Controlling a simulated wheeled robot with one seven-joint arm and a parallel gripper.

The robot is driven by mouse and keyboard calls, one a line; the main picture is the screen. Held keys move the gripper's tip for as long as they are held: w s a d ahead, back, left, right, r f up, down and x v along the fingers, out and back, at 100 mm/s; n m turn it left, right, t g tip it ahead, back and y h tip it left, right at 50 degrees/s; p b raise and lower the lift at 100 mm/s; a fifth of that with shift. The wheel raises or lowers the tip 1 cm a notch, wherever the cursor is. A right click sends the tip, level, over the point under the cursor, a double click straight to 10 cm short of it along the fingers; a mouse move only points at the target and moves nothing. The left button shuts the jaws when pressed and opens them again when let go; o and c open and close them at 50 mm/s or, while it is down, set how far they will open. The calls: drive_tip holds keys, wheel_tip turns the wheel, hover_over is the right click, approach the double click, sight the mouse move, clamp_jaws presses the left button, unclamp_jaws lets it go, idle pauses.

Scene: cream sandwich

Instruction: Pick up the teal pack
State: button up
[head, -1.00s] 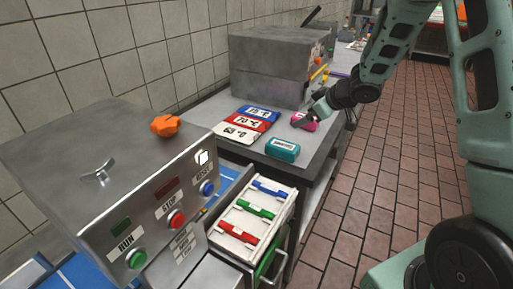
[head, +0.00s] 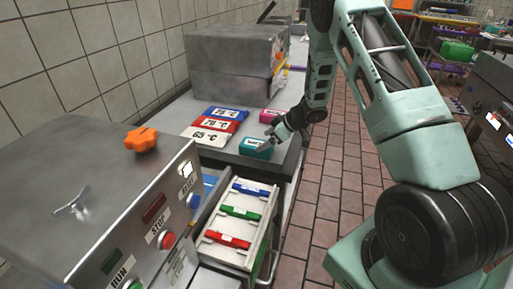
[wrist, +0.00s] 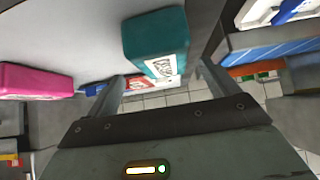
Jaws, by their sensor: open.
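The teal pack (head: 256,148) lies on the grey worktop near its right edge, just right of the temperature cards. In the wrist view the teal pack (wrist: 150,38) is ahead of the jaws, with a white printed label facing me. My gripper (head: 268,143) is at the pack's right side in the head view and partly overlaps it. In the wrist view my gripper (wrist: 160,85) is open, its two fingers apart with nothing held between them. I cannot tell whether a finger touches the pack.
A pink pack (head: 268,115) lies behind the teal one; it also shows at the left of the wrist view (wrist: 35,82). Blue, red and white temperature cards (head: 218,124) lie to the left. An open drawer (head: 236,225) with coloured clips stands in front. A steel box (head: 215,65) stands behind.

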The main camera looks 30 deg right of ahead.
sight(257, 143)
drive_tip(key=shift+a+r+p+x, duration=0.15)
drive_tip(key=shift+p+x, duration=0.25)
drive_tip(key=shift+x, duration=1.2)
drive_tip(key=shift+a+r+p+x, duration=0.15)
drive_tip(key=shift+p+x, duration=0.25)
drive_tip(key=shift+x, duration=1.15)
drive_tip(key=c, duration=1.1)
